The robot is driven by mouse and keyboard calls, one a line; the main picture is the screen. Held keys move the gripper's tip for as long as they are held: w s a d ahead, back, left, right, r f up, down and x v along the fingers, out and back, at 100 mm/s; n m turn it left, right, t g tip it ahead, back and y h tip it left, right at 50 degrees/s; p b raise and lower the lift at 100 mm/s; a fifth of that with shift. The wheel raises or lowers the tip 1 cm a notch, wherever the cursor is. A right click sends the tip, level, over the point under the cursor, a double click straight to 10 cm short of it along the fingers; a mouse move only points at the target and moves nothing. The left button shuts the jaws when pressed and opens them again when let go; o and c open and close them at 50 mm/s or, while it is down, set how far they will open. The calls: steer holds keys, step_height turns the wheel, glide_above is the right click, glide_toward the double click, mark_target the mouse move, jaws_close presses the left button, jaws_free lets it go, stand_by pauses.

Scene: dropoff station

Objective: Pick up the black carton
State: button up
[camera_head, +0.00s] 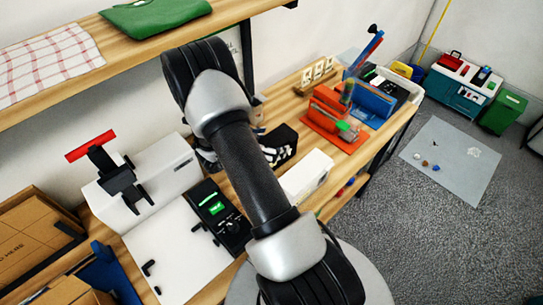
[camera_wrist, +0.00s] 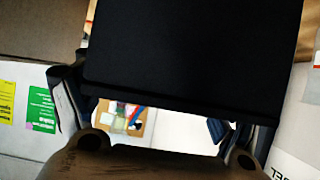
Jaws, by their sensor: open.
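The black carton (camera_wrist: 195,50) fills the upper middle of the wrist view, very close to the camera, with its lower edge running across the frame. My gripper (camera_wrist: 155,112) is open, with one finger at the left and one at the right of the carton's lower edge. I cannot tell whether either finger touches it. In the head view a black box with white marks (camera_head: 283,143), which seems to be this carton, stands on the wooden bench just right of my arm. My gripper is mostly hidden behind my arm there.
A white box (camera_head: 306,177) lies right of my arm. A black device with a green display (camera_head: 217,208) and a white machine (camera_head: 150,185) stand left. An orange holder (camera_head: 335,120) is farther back. A shelf (camera_head: 130,60) overhangs the bench.

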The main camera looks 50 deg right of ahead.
steer(key=shift+c, duration=0.2)
steer(key=c, duration=1.5)
steer(key=shift+r, duration=0.15)
